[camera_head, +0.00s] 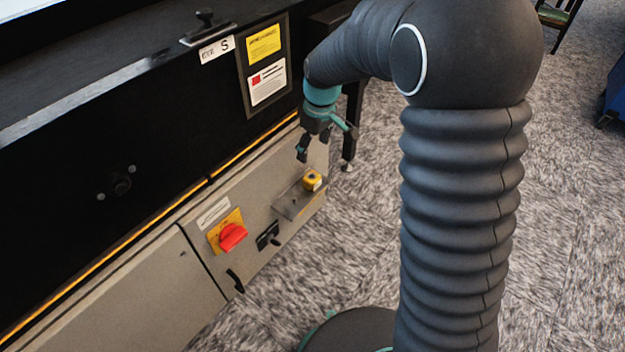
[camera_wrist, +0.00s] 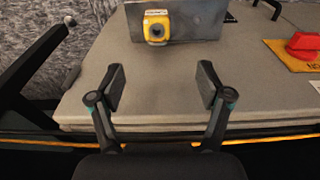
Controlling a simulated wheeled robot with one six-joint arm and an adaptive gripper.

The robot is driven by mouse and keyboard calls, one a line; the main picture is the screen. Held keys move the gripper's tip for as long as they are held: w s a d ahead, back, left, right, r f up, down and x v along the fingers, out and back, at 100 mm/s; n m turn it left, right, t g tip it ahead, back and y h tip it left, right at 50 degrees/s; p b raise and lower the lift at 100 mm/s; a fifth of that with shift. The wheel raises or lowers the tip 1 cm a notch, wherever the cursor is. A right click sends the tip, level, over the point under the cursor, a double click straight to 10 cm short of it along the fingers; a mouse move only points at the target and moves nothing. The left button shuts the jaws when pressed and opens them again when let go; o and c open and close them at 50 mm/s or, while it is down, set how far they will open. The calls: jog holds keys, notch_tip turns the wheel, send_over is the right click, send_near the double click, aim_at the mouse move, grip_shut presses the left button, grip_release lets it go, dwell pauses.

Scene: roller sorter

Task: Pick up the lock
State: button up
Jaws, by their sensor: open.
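The lock appears to be the small yellow block (camera_head: 312,180) on the grey metal plate (camera_head: 292,208) of the machine's side panel. It also shows at the top of the wrist view (camera_wrist: 155,28), with a pale label on top and a dark round spot on its face. My gripper (camera_head: 303,154) is above the yellow block in the head view, apart from it. In the wrist view, my gripper's two fingers (camera_wrist: 163,88) are spread with nothing between them, and the block lies beyond the fingertips, roughly centred between them.
A red rotary switch (camera_head: 232,237) on a yellow plate and a black latch (camera_head: 268,236) sit left of the metal plate. A dark machine leg (camera_head: 352,120) stands behind my gripper. Carpeted floor (camera_head: 360,235) lies open to the right of the panel.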

send_over(312, 178)
jog(key=s, duration=0.1)
notch_tip(312, 178, down, 8)
jog(key=shift+a+f+b, duration=0.1)
jog(key=shift+b, duration=0.25)
jog(key=shift+w+f, duration=0.2)
jog(key=shift+f, duration=2.4)
jog(key=c, duration=1.4)
jog(key=shift+o, duration=0.2)
